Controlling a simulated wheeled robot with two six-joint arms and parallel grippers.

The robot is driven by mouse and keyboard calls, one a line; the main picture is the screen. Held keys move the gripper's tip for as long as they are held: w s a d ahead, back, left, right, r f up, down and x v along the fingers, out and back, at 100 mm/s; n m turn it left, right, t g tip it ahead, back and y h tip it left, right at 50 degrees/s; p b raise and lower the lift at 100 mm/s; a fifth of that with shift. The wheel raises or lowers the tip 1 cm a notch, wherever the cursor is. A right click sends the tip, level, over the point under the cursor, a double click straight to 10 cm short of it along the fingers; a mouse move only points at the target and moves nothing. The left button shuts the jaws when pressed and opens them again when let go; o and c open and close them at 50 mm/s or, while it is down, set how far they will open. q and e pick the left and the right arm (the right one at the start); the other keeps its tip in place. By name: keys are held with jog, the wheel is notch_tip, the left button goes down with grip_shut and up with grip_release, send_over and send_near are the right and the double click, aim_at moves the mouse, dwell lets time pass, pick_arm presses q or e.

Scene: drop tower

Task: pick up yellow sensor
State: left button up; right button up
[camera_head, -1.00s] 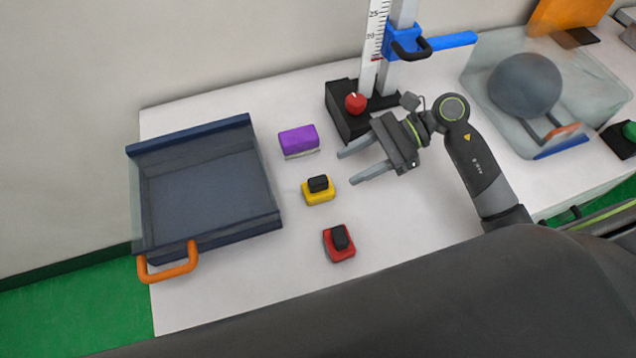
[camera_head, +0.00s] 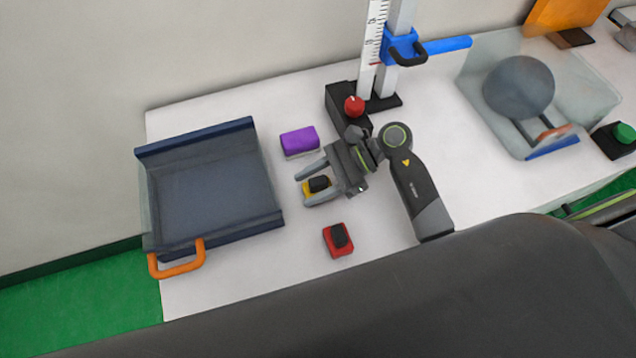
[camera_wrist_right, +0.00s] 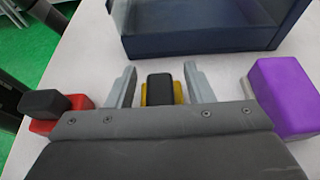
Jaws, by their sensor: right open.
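The yellow sensor (camera_head: 308,188), a small yellow block with a black top, lies on the white table. My right gripper (camera_head: 310,187) is open, with one finger on each side of the sensor in the head view. In the right wrist view the sensor (camera_wrist_right: 160,89) stands between the two fingers of the gripper (camera_wrist_right: 158,85), with a gap to each finger; its near part is hidden by the gripper body. I cannot tell whether the fingers are down at the sensor's height. My left gripper is not in view.
A purple block (camera_head: 299,141) and a red sensor (camera_head: 338,240) lie on either side of the yellow one. A dark blue tray (camera_head: 262,222) with an orange handle stands left. The drop tower (camera_head: 393,98) with a red knob is behind. A clear bin (camera_head: 470,85) stands right.

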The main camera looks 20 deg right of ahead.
aim_at(311, 182)
jog(key=shift+a+f, duration=0.1)
jog(key=shift+a, duration=0.05)
jog(key=c, duration=0.7)
notch_tip(311, 182, up, 10)
jog(key=shift+b, duration=0.75)
jog(key=shift+w+d+r+m+t+h, duration=0.1)
jog(key=shift+d+r+m+t+h, duration=0.3)
jog(key=shift+d+r+m+t, duration=0.8)
jog(key=shift+w+d+r+m+t+h, duration=0.1)
jog(key=shift+d+r+m+t+h, duration=0.3)
jog(key=shift+d+m+t, duration=1.5)
jog(key=shift+w+d+r+m+t+h, duration=0.1)
jog(key=shift+d+r+m+t+h, duration=0.3)
jog(key=shift+d+r+m+t, duration=1.15)
jog(key=shift+d+f+n+g, duration=0.5)
jog(key=shift+f+n+g, duration=0.05)
jog(key=shift+f+n, duration=0.3)
